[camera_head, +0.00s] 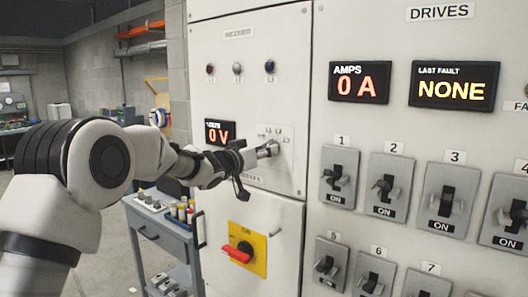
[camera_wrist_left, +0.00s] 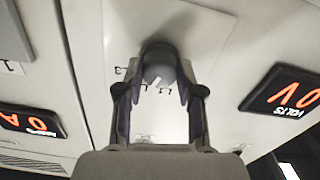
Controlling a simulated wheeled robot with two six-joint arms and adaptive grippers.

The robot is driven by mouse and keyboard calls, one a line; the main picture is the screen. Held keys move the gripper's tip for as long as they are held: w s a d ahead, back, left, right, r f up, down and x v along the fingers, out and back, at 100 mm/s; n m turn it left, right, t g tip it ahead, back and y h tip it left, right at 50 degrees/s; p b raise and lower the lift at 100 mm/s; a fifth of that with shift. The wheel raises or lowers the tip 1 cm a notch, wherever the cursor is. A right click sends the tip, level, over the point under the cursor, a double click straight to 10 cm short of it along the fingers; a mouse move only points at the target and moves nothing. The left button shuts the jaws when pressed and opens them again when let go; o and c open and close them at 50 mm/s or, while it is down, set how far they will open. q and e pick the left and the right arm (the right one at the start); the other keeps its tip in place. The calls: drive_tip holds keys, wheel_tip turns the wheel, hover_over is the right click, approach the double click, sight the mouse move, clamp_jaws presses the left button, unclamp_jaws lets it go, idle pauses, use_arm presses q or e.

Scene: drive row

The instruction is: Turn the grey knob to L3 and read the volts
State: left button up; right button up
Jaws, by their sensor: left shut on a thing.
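The grey knob (camera_wrist_left: 158,66) sits on a pale plate on the cabinet door. In the left wrist view it is between my left gripper's fingertips (camera_wrist_left: 160,92), which are shut on it. In the head view my left gripper (camera_head: 262,151) reaches the knob from the left and hides most of it. A white mark shows on the knob. My right gripper is not in view.
A red handle on a yellow plate (camera_head: 247,249) is below the knob. Displays for amps (camera_head: 360,83), reading 0 A, and last fault (camera_head: 453,87), reading NONE, are at right, above several numbered switches. A blue-grey cart (camera_head: 160,222) stands left of the cabinet.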

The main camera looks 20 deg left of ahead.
use_arm(q)
drive_tip(key=shift+m, duration=0.4)
idle(0.5)
drive_tip(key=shift+m+b, duration=0.65)
drive_tip(key=shift+m, duration=2.95)
drive_tip(key=o, duration=1.1)
drive_tip(key=shift+w, duration=0.1)
drive_tip(key=shift+o, duration=0.2)
drive_tip(key=v, duration=1.2)
